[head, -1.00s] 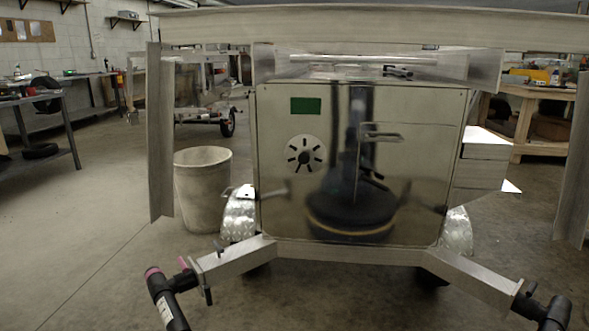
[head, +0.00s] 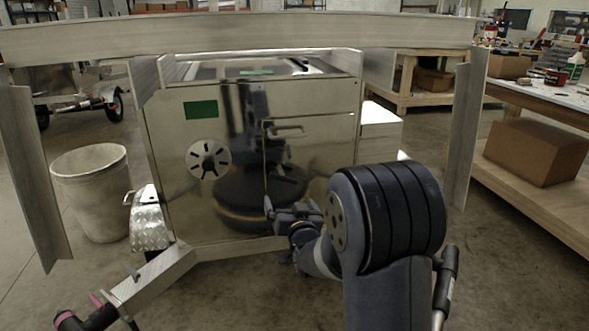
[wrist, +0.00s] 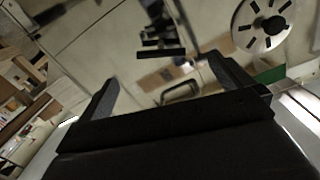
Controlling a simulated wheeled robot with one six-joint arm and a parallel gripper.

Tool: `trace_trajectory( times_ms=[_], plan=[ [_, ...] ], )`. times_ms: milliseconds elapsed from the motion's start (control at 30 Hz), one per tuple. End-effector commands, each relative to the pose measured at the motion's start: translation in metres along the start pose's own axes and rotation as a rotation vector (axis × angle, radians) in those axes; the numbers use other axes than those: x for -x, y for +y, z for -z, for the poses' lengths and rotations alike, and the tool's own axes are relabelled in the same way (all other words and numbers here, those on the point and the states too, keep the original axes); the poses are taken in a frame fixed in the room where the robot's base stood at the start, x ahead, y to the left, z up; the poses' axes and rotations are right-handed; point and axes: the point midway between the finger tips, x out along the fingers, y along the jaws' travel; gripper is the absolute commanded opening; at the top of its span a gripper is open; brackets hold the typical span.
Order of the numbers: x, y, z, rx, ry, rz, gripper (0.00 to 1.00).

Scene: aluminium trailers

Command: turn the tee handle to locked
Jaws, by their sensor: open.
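A metal bar handle (head: 285,130) lies about level on the shiny front panel of the trailer box (head: 235,105); I cannot tell for sure that it is the tee handle. In the wrist view the handle (wrist: 181,92) shows between the fingers, with bright panel behind it. My gripper (head: 280,212) is in front of the panel, below the handle and apart from it. In the wrist view my gripper (wrist: 162,70) has its two fingers wide apart, with nothing between them. The panel mirrors my arm and gripper.
A round slotted disc (head: 208,160) and a green label (head: 201,110) are on the panel's left. A long metal beam (head: 240,35) crosses above the box. A bin (head: 90,195) stands left. A workbench with a cardboard box (head: 537,152) stands right.

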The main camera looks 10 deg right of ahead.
Motion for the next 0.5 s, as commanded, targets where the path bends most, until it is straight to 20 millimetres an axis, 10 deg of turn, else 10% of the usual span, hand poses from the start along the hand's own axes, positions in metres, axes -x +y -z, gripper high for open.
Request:
trace_trajectory(
  times_ms=[500],
  plan=[
    [-0.057, -0.001, 0.01, -0.012, 0.055, 0.01, 1.0]
  ],
)
